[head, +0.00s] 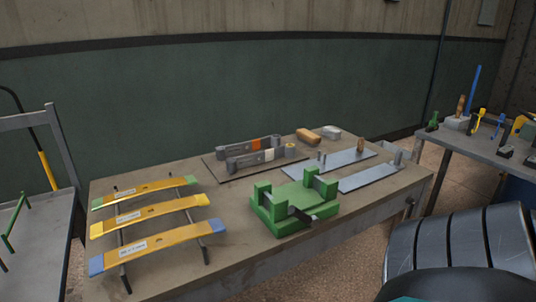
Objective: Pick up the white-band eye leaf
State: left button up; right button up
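The white-band eye leaf (244,163) is a grey bar with a pale white band near its right part. It lies on a thin dark mat or tray (228,178) towards the back of the middle workbench. Its right end meets a small roll with a yellowish face. A similar grey leaf with an orange band (236,150) lies just behind it, close alongside. Neither of my grippers is in view.
A green clamp fixture (285,218) stands in front of the leaf. Yellow leaves (150,213) with coloured ends lie on a rack at left. Flat grey plates (342,162) lie at right. A tan block (308,135) is behind. A tool table (480,152) stands at far right.

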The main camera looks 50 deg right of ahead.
aim_at(288, 150)
jog(key=k+l, duration=0.15)
jog(key=l, duration=0.2)
jog(key=k+l+u, duration=0.1)
jog(key=l, duration=0.25)
jog(key=k+l, duration=0.15)
jog(key=l, duration=0.2)
jog(key=k+l+u, duration=0.1)
jog(key=l, duration=0.25)
jog(key=k+l, duration=0.2)
jog(key=l, duration=0.15)
jog(key=u, duration=0.05)
